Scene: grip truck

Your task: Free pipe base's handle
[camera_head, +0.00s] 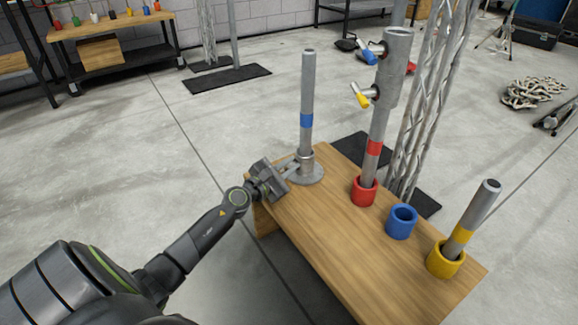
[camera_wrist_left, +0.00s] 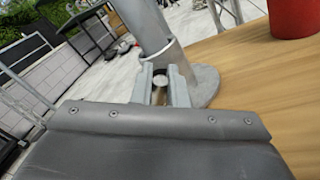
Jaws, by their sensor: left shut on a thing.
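A grey pipe with a blue band (camera_head: 307,100) stands upright in a round metal pipe base (camera_head: 309,174) at the far left corner of the wooden table. My left gripper (camera_head: 290,166) reaches in from the left at the base's collar. In the left wrist view its two fingers (camera_wrist_left: 164,84) are closed around a small round-ended part at the collar, which looks like the base's handle (camera_wrist_left: 160,77). The fingers hide most of that handle. The base's flat disc (camera_wrist_left: 206,85) rests on the table. My right gripper is not in view.
On the wooden table (camera_head: 335,235) stand a red cup holding a red-banded pipe (camera_head: 364,191), an empty blue cup (camera_head: 401,222) and a yellow cup holding a yellow-banded pipe (camera_head: 446,260). A metal truss (camera_head: 420,110) rises behind the table. The table's middle is clear.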

